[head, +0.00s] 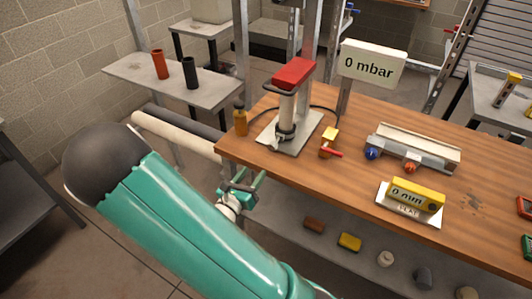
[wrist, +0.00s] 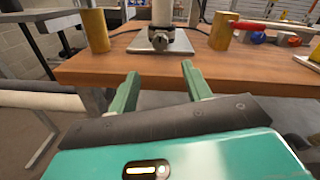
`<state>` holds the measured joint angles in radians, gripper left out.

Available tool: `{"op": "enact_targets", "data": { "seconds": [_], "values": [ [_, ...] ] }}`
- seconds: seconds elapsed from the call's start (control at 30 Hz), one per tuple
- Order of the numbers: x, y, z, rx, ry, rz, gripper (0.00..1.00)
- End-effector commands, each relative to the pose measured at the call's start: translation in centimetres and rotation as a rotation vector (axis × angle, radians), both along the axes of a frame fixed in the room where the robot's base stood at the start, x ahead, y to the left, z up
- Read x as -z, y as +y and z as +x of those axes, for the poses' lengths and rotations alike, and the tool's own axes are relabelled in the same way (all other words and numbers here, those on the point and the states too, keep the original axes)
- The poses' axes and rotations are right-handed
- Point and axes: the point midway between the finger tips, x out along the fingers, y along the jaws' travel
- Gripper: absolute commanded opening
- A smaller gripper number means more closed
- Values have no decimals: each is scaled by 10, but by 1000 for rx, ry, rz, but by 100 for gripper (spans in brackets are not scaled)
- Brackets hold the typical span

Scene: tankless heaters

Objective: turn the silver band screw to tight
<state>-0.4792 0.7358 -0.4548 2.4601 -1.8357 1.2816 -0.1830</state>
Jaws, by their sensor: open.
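A white upright pipe (head: 287,108) with a red top stands on a metal plate (head: 305,133) on the wooden bench. A dark and silver band (head: 285,131) wraps its lower end, with a small silver screw (head: 275,144) at its front left. In the wrist view the band's screw area (wrist: 160,40) is small and dark, and its setting cannot be read. My gripper (head: 246,183) is open and empty, off the bench's front left edge, apart from the band. In the wrist view its two green fingers (wrist: 160,71) point toward the plate, with the band beyond them.
A 0 mbar sign (head: 371,64) rises behind. The bench's front edge (head: 262,172) lies close to my gripper. Several small items sit on the lower shelf.

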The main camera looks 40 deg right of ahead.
Motion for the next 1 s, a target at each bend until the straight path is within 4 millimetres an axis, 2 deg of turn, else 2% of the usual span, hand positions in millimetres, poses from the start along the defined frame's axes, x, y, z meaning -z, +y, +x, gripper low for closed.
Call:
{"op": "enact_targets", "data": {
  "seconds": [0.3,0.5,0.7,0.97,1.0],
  "values": [
    [0,-59,22,5,0,-1,49],
    [0,-90,35,3,-1,0,49],
    [0,-104,42,-1,0,0,49],
    [0,-106,43,-1,-1,1,49],
    [0,-106,43,-1,-1,1,45]
  ]
}}
